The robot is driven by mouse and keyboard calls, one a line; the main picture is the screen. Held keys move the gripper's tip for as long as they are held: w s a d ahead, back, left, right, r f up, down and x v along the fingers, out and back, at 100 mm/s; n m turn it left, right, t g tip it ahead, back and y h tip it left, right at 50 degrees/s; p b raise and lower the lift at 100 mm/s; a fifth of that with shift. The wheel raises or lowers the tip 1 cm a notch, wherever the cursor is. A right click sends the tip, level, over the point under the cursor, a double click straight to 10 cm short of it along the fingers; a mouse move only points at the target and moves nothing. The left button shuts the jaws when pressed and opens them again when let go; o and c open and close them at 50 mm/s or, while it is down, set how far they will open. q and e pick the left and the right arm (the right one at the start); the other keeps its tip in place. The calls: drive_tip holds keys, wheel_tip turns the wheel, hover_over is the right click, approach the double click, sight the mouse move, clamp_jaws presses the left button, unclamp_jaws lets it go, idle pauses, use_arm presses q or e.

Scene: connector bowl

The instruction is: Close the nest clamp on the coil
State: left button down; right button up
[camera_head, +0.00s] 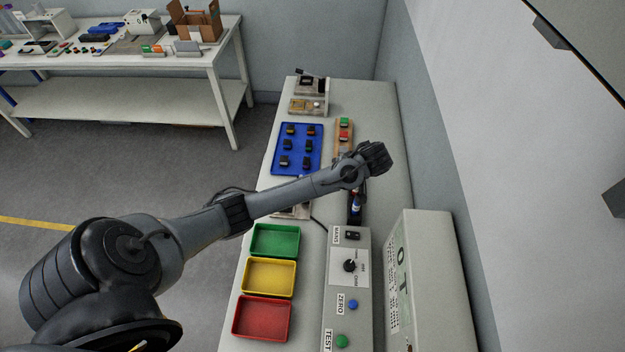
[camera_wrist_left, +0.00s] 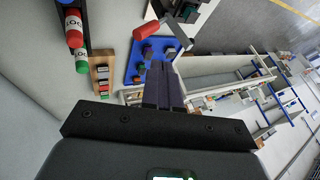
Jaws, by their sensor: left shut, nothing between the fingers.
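My left gripper's two dark fingers (camera_wrist_left: 163,85) are shut with nothing between them in the left wrist view. Beyond their tips is a clamp with a red handle (camera_wrist_left: 147,30) and a dark metal arm (camera_wrist_left: 178,32), beside a pale nest base (camera_wrist_left: 205,12). The fingers appear apart from the handle, though depth is hard to judge. A dark part (camera_wrist_left: 187,12) sits on the base; I cannot tell whether it is the coil. In the head view my left arm crosses the bench and hides most of the nest (camera_head: 291,212); the fingertips are hidden. My right gripper is not in view.
A blue tray (camera_head: 278,166) with several dark connectors lies beyond my arm. Green (camera_head: 274,241), yellow (camera_head: 269,278) and red (camera_head: 262,319) bins stand nearer, beside a control panel (camera_head: 334,300). A fixture (camera_head: 310,104) stands at the bench's far end. A wall bounds the right.

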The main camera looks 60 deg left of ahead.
use_arm(q)
drive_tip(key=shift+f, duration=0.1)
drive_tip(key=s+a+f+p, duration=0.2)
drive_tip(key=s+a+f, duration=0.2)
drive_tip(key=a+f, duration=0.3)
drive_tip(key=shift+s+a+f+p, duration=0.3)
drive_tip(key=shift+s+a+f, duration=0.05)
drive_tip(key=shift+f, duration=0.55)
drive_tip(key=shift+a+r, duration=0.1)
drive_tip(key=shift+s+t, duration=0.2)
drive_tip(key=shift+t, duration=0.2)
